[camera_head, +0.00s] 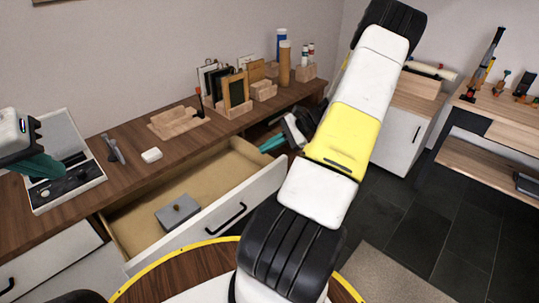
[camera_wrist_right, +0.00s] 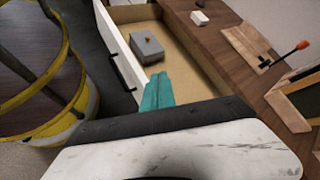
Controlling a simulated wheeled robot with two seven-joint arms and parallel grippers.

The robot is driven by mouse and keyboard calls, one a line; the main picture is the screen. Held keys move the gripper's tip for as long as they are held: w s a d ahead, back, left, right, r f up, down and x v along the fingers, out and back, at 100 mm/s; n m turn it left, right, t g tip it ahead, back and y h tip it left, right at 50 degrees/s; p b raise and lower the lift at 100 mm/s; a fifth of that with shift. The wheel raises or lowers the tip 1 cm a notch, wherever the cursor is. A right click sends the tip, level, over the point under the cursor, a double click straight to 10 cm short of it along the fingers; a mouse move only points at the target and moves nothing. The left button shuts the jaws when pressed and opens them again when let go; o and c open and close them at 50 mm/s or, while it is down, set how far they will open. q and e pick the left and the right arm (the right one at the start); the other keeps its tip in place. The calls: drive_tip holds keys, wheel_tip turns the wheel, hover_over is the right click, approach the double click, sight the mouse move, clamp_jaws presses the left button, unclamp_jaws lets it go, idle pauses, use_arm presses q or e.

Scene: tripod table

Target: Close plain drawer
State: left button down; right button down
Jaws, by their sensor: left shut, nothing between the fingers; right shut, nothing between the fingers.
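The plain drawer (camera_head: 262,196) stands pulled out from under the wooden desk, with a white front and a black handle (camera_head: 226,219). A grey box (camera_head: 177,213) lies inside it. The drawer front (camera_wrist_right: 122,55) and the grey box (camera_wrist_right: 147,46) also show in the right wrist view. My right gripper (camera_head: 272,143), with teal fingers, is shut and empty near the drawer's right end. In the right wrist view its fingertips (camera_wrist_right: 158,78) overlap the drawer's near side; I cannot tell whether they touch. My left gripper (camera_head: 42,166) is shut and empty above the desk's left end.
The desk top (camera_head: 128,178) carries a framed tray (camera_head: 70,190), a white block (camera_head: 151,155), a wooden holder (camera_head: 180,122) and several stands and bottles. A white cabinet (camera_head: 400,135) stands at right. A round wooden top with a yellow rim (camera_head: 160,277) is in front of the drawer.

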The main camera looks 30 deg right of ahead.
drive_tip(key=s+d+f+m+t, duration=0.2)
drive_tip(key=d+f+m+t, duration=0.45)
drive_tip(key=d+f, duration=0.35)
drive_tip(key=m+t+h, duration=0.5)
drive_tip(key=m+t, duration=0.1)
drive_tip(key=m, duration=0.3)
approach(285, 167)
drive_tip(key=x, duration=0.7)
drive_tip(key=shift+r, duration=0.1)
